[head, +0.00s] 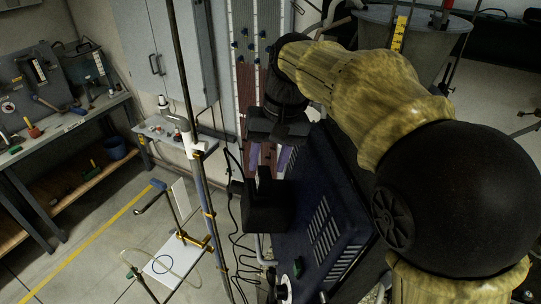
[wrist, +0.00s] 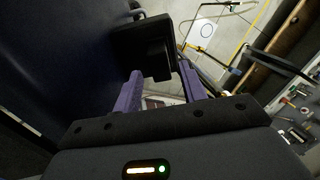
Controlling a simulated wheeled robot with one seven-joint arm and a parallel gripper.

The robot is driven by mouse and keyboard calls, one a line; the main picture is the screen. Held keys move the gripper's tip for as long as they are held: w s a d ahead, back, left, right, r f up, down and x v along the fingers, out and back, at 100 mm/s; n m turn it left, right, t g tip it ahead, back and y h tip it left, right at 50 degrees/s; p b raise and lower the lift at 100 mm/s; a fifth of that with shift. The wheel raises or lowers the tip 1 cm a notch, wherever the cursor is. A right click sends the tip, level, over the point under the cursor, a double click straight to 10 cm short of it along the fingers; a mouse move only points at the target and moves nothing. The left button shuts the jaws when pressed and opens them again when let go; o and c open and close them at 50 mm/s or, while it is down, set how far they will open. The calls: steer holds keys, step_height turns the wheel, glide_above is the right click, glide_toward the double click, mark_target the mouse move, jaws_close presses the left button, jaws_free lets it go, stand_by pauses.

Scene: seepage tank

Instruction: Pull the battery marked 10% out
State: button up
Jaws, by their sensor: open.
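A black block (head: 266,207) is mounted on the side of a dark blue vented machine (head: 325,215) in the head view. It also shows in the wrist view (wrist: 138,38), just beyond the fingertips. No 10% mark can be read, so I cannot tell whether this block is the battery. My gripper (head: 268,163) points down above the block. Its two purple fingers are apart, with no object visibly gripped between them. In the wrist view my gripper (wrist: 159,75) has its fingertips close to the block's near part; contact cannot be told.
A metal pole (head: 203,200) stands left of the block, by a small stand with a white plate (head: 175,262). Black cables hang between pole and machine. A workbench (head: 75,125) with tools is at the far left. Open floor lies between.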

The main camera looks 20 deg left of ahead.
steer(key=shift+b+x, duration=0.55)
steer(key=shift+x, duration=0.75)
steer(key=shift+w, duration=0.1)
jaws_close()
steer(key=shift+r+p, duration=0.35)
steer(key=shift+p+v, duration=2)
steer(key=shift+v, duration=0.15)
